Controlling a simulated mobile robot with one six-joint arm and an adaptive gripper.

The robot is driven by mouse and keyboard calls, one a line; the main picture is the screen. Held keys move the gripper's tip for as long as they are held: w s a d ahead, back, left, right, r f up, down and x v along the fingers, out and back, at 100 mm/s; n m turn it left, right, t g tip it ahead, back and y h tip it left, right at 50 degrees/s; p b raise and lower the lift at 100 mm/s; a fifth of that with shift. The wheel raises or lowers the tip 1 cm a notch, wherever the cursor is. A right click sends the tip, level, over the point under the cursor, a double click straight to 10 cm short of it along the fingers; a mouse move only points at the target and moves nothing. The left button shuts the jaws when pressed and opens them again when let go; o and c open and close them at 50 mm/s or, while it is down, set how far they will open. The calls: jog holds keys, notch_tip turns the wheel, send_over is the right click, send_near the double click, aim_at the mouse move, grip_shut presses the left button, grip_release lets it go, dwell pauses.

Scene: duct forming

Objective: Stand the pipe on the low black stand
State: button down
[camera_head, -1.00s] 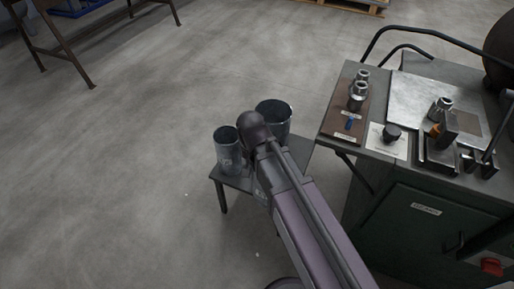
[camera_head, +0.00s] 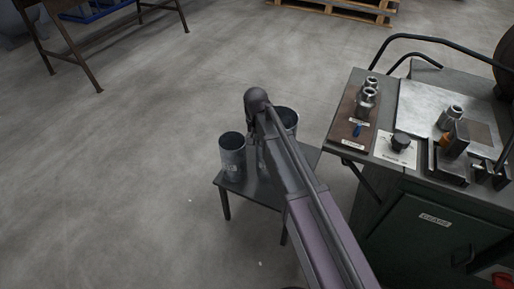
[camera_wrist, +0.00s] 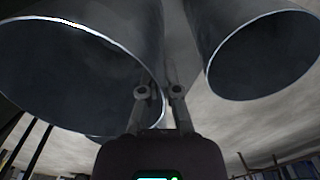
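The low black stand (camera_head: 259,190) is in the middle of the head view. A grey metal pipe (camera_head: 232,158) stands upright with its open end up at the stand's left side. A wider grey pipe (camera_head: 291,119) is behind my arm at the right, and its lower part is hidden. The wrist view shows two open pipe ends close by, one at left (camera_wrist: 70,75) and one at right (camera_wrist: 265,55). My gripper (camera_wrist: 158,91) is between them, with the left pipe's rim passing by its fingers. I cannot tell if they touch it. The gripper's tips are hidden in the head view.
A green cabinet (camera_head: 415,225) with a grey top stands at the right, close to the stand. Its top holds metal fittings (camera_head: 367,95), a black knob (camera_head: 401,140) and clamps. A brown table frame (camera_head: 70,60) is at the upper left. The floor left of the stand is clear.

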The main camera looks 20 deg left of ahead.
dwell(0.3)
jog(key=shift+f+b, duration=1.75)
jog(key=shift+f, duration=0.2)
jog(key=c, duration=0.8)
grip_release()
jog(key=shift+r, duration=0.2)
notch_tip(320, 180, up, 12)
jog(key=p, duration=1.2)
jog(key=shift+a, duration=0.1)
